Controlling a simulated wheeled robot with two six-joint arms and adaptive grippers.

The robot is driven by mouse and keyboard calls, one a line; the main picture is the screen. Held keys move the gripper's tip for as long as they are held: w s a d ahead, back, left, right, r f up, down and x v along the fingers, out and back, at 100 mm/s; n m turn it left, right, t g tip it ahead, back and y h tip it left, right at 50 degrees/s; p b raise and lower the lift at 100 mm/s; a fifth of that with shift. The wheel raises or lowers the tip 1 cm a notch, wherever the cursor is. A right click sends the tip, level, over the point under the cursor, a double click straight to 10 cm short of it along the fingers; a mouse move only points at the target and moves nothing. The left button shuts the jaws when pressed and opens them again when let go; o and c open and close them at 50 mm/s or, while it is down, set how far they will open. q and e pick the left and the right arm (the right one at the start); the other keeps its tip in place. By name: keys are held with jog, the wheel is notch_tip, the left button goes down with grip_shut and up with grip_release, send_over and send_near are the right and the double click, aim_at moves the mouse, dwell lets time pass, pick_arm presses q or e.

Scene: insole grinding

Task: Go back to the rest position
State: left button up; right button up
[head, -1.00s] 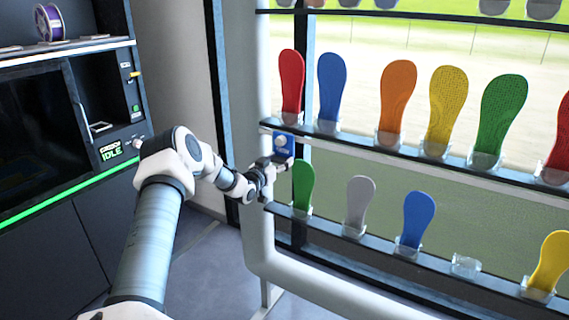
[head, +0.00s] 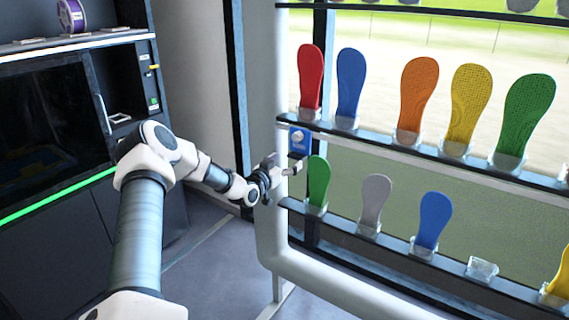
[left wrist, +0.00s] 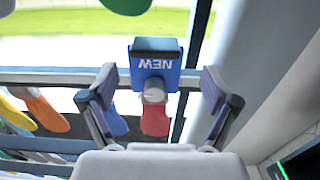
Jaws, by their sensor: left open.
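My right gripper is not in view.
A rack rail (head: 400,150) holds red, blue, orange, yellow and green insoles. A lower rail holds green (head: 318,182), grey (head: 374,195) and blue (head: 433,220) insoles and an empty clear holder (head: 481,269). A dark machine (head: 50,130) stands left. Floor shows between.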

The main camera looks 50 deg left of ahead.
pick_arm(q)
jog(key=shift+v, duration=0.9)
